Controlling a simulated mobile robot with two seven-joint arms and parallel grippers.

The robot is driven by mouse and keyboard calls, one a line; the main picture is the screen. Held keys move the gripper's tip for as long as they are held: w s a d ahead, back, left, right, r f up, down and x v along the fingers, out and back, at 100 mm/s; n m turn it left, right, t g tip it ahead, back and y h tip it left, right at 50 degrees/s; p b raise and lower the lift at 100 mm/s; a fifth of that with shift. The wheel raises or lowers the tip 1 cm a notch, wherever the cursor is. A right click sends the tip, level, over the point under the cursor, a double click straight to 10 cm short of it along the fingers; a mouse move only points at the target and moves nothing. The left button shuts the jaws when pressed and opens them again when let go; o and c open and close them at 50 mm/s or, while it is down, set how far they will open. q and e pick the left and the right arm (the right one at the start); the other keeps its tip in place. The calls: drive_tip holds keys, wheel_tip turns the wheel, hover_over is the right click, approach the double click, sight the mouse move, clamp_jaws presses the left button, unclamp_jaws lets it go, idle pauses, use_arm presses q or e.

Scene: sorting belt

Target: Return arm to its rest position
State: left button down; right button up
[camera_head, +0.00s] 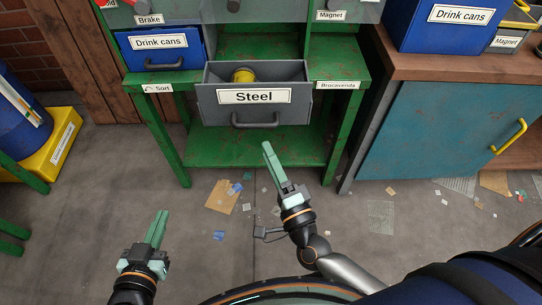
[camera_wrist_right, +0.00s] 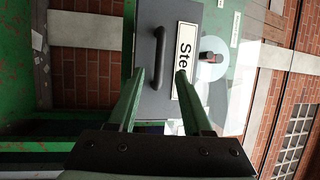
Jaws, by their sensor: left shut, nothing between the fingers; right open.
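My left gripper (camera_head: 157,228) is at the lower left in the head view, with its two green fingers together and nothing between them. My right gripper (camera_head: 270,160) is in front of the green bench, below the grey Steel drawer (camera_head: 291,95). In the right wrist view my right gripper (camera_wrist_right: 158,92) has its fingers apart and empty. The Steel drawer's front and dark handle (camera_wrist_right: 157,58) show beyond the fingertips there. I cannot tell from the pictures how far the fingers are from the handle. The drawer is pulled out, and a yellow item (camera_head: 243,75) lies in it.
A blue Drink cans drawer (camera_head: 160,48) is left of the Steel drawer in the green bench (camera_head: 345,75). A teal cabinet (camera_head: 440,130) stands at the right. A yellow crate (camera_head: 62,140) is at the far left. Paper scraps (camera_head: 222,196) lie on the otherwise open floor.

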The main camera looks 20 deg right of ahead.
use_arm(q)
drive_tip(key=shift+w, duration=0.15)
use_arm(e)
drive_tip(key=s+d+f+n+g+y, duration=0.1)
drive_tip(key=s+f+n+g, duration=0.15)
drive_tip(key=n, duration=0.65)
drive_tip(key=s+d+f+n+g+y, duration=0.1)
drive_tip(key=s+d+f+n+g, duration=0.2)
drive_tip(key=n, duration=0.7)
use_arm(q)
drive_tip(key=s+a+r+n+g+y+p, duration=0.1)
drive_tip(key=s+r+g+p, duration=0.3)
drive_tip(key=p, duration=1.7)
drive_tip(key=s+a+r, duration=0.1)
drive_tip(key=s+r, duration=0.1)
drive_tip(key=s, duration=0.1)
drive_tip(key=shift+s+a+n, duration=0.15)
drive_tip(key=shift+s+n, duration=0.05)
drive_tip(key=shift+n, duration=0.1)
use_arm(e)
drive_tip(key=s+d+r+m+g+h, duration=0.1)
drive_tip(key=s+r+g+h, duration=0.1)
drive_tip(key=s+r+g, duration=0.3)
drive_tip(key=v, duration=0.3)
drive_tip(key=shift+f, duration=0.15)
